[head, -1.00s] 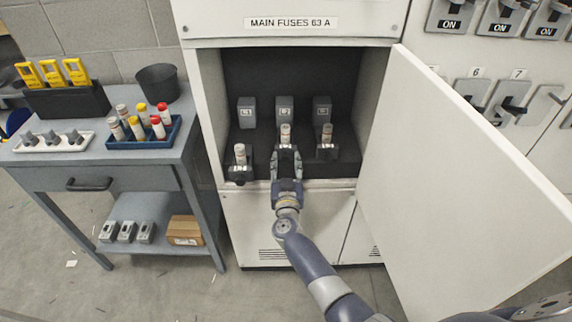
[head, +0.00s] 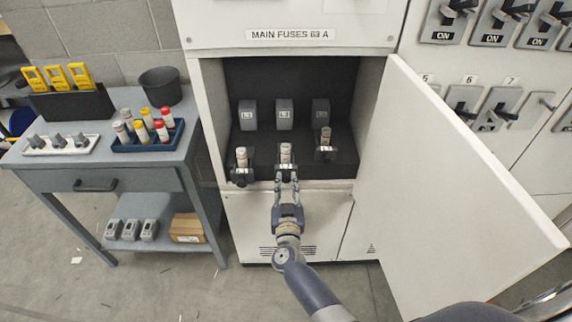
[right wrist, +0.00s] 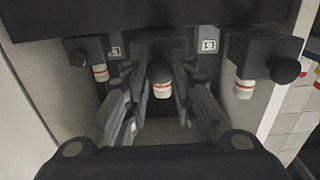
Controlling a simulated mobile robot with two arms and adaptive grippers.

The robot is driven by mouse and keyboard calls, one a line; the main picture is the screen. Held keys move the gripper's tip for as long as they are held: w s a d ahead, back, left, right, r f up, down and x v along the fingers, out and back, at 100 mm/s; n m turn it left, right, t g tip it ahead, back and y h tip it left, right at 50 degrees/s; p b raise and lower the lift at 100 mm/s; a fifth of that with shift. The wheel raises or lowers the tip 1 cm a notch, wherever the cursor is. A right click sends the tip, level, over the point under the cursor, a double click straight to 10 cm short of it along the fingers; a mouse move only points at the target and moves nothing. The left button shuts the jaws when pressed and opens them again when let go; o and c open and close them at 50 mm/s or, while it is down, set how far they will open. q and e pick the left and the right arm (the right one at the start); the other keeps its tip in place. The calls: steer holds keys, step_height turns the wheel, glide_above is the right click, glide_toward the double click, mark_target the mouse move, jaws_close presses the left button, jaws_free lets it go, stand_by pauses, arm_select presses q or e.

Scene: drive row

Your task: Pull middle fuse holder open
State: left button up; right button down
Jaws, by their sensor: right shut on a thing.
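The middle fuse holder (head: 286,158) is in the open cabinet, tilted out toward me, with a white fuse showing in it. My right gripper (head: 287,181) is shut on its front knob (right wrist: 160,71). In the right wrist view the fingers (right wrist: 160,85) close in from both sides of the knob, and the fuse (right wrist: 162,91) shows just beyond it. The left fuse holder (head: 242,164) stands out about as far as the middle one. The right fuse holder (head: 326,147) sits farther back. My left gripper is not in view.
The cabinet door (head: 450,180) stands open on the right. A grey workbench (head: 120,174) on the left carries a blue tray (head: 150,144) of fuses, a dark cup (head: 160,86) and yellow devices (head: 57,76). Floor in front of the cabinet is clear.

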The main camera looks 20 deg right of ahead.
steer(key=shift+v, duration=0.9)
steer(key=c, duration=1.4)
jaws_free()
steer(key=shift+o, duration=0.2)
steer(key=v, duration=0.7)
steer(key=shift+s, duration=0.15)
steer(key=shift+a, duration=0.1)
